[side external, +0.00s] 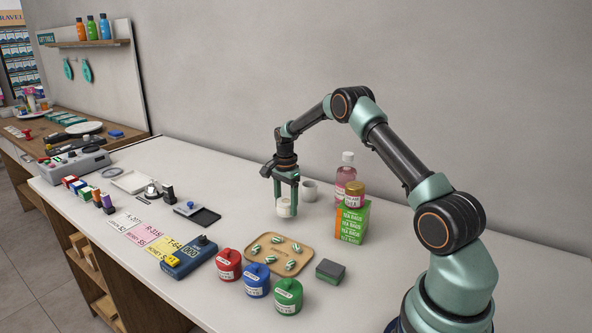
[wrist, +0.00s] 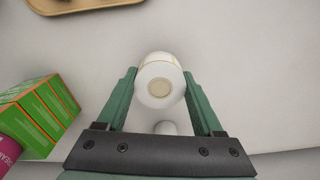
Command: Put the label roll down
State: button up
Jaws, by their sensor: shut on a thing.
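The label roll (side external: 284,209) is a small white roll between the two green fingers of my gripper (side external: 284,197). In the wrist view the roll (wrist: 160,82) shows end-on with a beige round core, and my gripper (wrist: 160,95) has a finger against each side of it. In the side view the roll is upright and low over the white counter (side external: 350,285). I cannot tell whether its underside touches the counter.
In front lie a wooden tray (side external: 268,269) with several striped pieces and red, blue and green canisters (side external: 257,280).

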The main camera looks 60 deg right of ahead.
jog(key=shift+f, duration=1.1)
jog(key=shift+f, duration=0.15)
jog(key=o, duration=1.4)
jog(key=shift+c, duration=0.2)
